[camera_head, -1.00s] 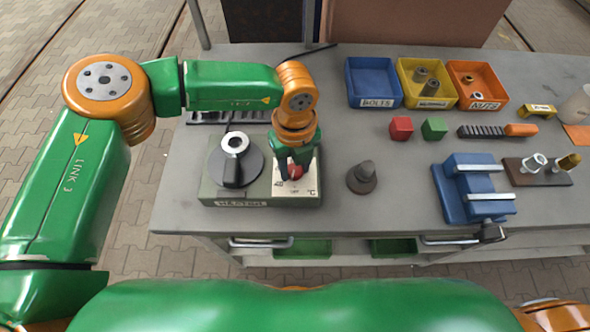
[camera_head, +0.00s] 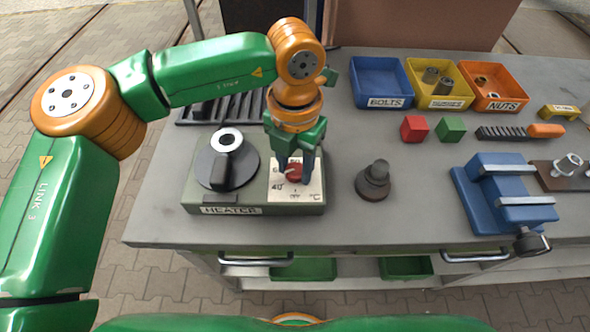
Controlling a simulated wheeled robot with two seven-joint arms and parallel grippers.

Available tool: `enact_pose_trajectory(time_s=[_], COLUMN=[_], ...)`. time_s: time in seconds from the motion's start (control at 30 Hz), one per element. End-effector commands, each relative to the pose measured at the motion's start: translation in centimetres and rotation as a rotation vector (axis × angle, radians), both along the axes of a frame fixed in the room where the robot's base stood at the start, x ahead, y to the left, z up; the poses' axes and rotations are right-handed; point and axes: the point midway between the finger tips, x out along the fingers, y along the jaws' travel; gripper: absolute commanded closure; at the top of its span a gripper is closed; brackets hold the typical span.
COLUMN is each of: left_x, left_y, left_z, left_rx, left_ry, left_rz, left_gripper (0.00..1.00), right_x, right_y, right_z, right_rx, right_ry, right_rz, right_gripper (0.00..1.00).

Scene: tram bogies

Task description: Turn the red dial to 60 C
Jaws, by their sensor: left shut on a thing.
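The red dial (camera_head: 295,173) sits on the white scale plate (camera_head: 283,190) at the right part of the grey-green heater (camera_head: 204,199). My left gripper (camera_head: 295,172) points down over the dial and is shut on it, with a finger on either side. The scale shows "40" at the lower left of the dial and a "6" at its upper left; the other marks are partly hidden by the fingers. The dial's exact pointer direction is too small to tell. My right gripper is out of the picture.
A black round plate with a metal ring (camera_head: 228,158) is on the heater's left part. A dark conical piece (camera_head: 374,181) stands right of the heater, and a blue vise (camera_head: 502,198) farther right. Blue (camera_head: 380,84), yellow and orange bins stand behind.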

Motion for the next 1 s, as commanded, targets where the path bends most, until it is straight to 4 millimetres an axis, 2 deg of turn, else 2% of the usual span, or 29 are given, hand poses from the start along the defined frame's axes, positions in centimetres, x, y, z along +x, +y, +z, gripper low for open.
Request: enact_pose_trajectory(time_s=[0.2, 0.6, 1.0], left_x=[0.0, 0.0, 0.0], left_y=[0.0, 0.0, 0.0], left_z=[-0.2, -0.1, 0.0], left_rx=[0.000, -0.001, 0.000], left_ry=[0.001, 0.000, 0.000], left_rz=[-0.203, -0.568, -0.814], left_gripper=[1.00, 1.00, 1.00], right_x=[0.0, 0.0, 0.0], right_y=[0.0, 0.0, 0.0], right_z=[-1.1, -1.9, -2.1], right_rx=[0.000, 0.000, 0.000], right_ry=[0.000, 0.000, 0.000], right_rz=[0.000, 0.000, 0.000], right_gripper=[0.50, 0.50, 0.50])
